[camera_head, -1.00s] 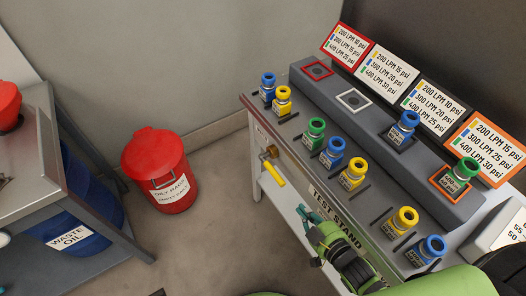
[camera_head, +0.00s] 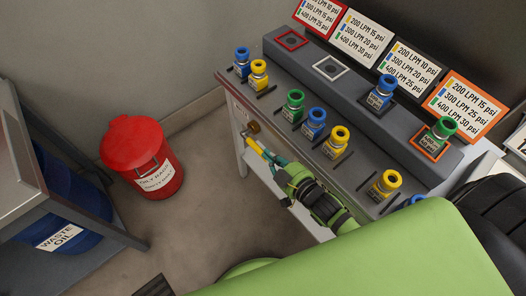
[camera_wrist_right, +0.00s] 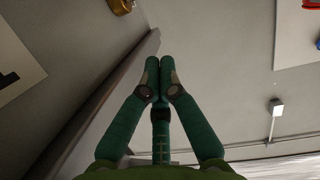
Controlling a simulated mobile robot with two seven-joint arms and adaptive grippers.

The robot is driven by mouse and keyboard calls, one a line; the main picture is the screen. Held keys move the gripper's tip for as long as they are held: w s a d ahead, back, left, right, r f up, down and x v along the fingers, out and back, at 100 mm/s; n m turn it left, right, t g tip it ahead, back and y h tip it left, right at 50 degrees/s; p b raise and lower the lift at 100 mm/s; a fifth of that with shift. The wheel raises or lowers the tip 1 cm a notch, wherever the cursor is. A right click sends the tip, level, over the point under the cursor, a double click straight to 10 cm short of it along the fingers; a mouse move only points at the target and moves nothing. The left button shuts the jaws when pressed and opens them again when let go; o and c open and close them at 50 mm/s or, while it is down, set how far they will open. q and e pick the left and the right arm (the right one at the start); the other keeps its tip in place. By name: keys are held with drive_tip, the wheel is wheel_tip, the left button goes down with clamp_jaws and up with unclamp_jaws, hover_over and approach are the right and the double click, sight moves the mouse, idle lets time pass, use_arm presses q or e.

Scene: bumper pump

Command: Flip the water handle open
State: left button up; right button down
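The water handle (camera_head: 254,146) is a yellow lever on a brass valve (camera_head: 253,127) on the front of the test stand, below its top edge. The lever slants down to the right, and its lower end is partly hidden by my right gripper (camera_head: 267,156). My right gripper's teal fingers are at the lever's lower part in the head view; I cannot tell whether they touch it. In the right wrist view my right gripper (camera_wrist_right: 159,64) has its fingertips together with nothing visible between them. A brass part (camera_wrist_right: 122,5) shows at that view's top edge. My left gripper is not in view.
The test stand's top (camera_head: 275,107) holds several blue, yellow and green fittings, with label signs (camera_head: 362,38) behind. A red oily-rags bin (camera_head: 142,157) stands on the floor to the left, near a blue waste-oil drum (camera_head: 66,208) under a metal table. Floor between bin and stand is clear.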

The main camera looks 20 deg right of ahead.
sight(262, 151)
drive_tip(key=w+f, duration=0.1)
drive_tip(key=w, duration=0.1)
drive_tip(key=w+a+f, duration=0.1)
drive_tip(key=w+f, duration=0.1)
drive_tip(key=shift+w+f, duration=0.2)
drive_tip(key=shift+w, duration=0.05)
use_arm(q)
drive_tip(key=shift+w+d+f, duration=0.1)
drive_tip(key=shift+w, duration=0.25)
use_arm(e)
drive_tip(key=shift+d+f, duration=0.2)
drive_tip(key=shift+f, duration=0.65)
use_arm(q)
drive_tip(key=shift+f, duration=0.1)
